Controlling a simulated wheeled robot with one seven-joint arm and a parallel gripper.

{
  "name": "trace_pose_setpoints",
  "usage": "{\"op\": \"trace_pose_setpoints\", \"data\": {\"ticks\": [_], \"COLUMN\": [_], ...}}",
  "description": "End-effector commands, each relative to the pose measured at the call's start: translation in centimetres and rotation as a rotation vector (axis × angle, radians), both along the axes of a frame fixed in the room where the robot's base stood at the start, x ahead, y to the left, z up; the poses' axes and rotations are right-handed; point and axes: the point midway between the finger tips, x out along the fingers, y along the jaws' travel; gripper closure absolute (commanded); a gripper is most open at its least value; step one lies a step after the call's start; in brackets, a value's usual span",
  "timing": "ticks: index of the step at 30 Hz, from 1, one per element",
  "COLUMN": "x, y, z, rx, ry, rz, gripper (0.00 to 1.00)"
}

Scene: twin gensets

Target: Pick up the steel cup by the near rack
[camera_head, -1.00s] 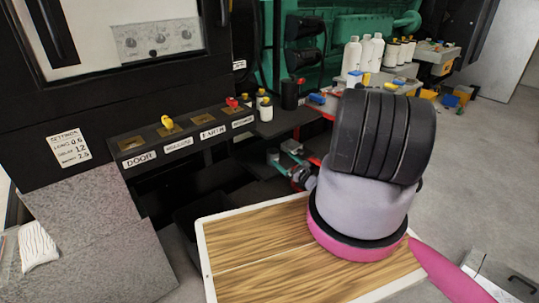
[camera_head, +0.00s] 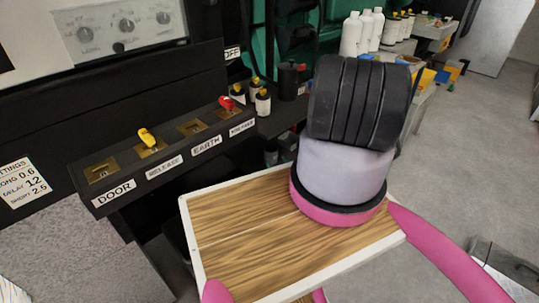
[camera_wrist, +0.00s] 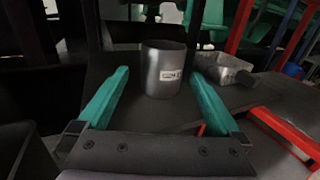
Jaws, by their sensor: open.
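The steel cup (camera_wrist: 163,72) stands upright on a dark shelf in the wrist view, grey with a small white label on its front. My gripper (camera_wrist: 159,74) has its two green fingers spread wide, with the cup centred in the gap, near and just beyond the fingertips. I see no finger touching it. In the head view my arm hides the gripper, and I cannot make out the steel cup there.
A grey metal tray (camera_wrist: 222,68) sits right of the cup. A red frame (camera_wrist: 285,130) rises at the right. In the head view, small bottles (camera_head: 262,102) and a dark cup (camera_head: 288,80) stand beside the labelled switch panel (camera_head: 160,150). White bottles (camera_head: 351,35) stand farther back.

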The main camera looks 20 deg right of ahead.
Motion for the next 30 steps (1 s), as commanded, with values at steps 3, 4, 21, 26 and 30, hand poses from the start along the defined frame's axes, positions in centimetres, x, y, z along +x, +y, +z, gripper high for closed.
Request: {"op": "trace_pose_setpoints", "data": {"ticks": [3, 4, 21, 26, 30], "x": [1.7, 2.0, 7.8, 7.8, 7.8], "y": [-0.1, -0.1, -0.8, -0.8, -0.8], "z": [0.0, 0.0, 0.8, 0.7, 0.7], "rx": [-0.002, -0.003, -0.002, -0.001, -0.001], "ry": [-0.002, -0.001, -0.001, -0.001, -0.001], "rz": [0.002, 0.002, 0.002, 0.001, 0.001], "gripper": [0.00, 0.00, 0.00, 0.00, 0.38]}}
